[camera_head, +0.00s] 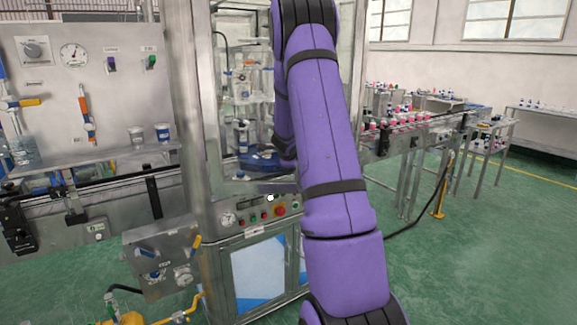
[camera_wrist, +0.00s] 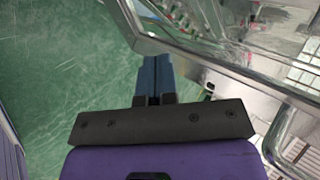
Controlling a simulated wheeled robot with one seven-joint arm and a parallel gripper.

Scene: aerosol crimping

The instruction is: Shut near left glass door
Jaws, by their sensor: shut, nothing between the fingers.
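The glass door (camera_head: 214,100) is a tall clear pane in a metal frame on the front of the machine cabinet in the head view. My purple arm covers its right part, so I cannot tell how far it stands open. In the wrist view, a metal frame edge with glass (camera_wrist: 215,58) runs diagonally from top centre to the right. My gripper (camera_wrist: 155,60) has its two blue fingers shut together and empty. The fingertips are just left of this frame edge; I cannot tell whether they touch it. In the head view my gripper is not clearly visible behind my arm.
A control panel with buttons (camera_head: 262,212) sits below the door. A valve box (camera_head: 165,262) juts out low at left. Green floor (camera_head: 470,250) is free at right.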

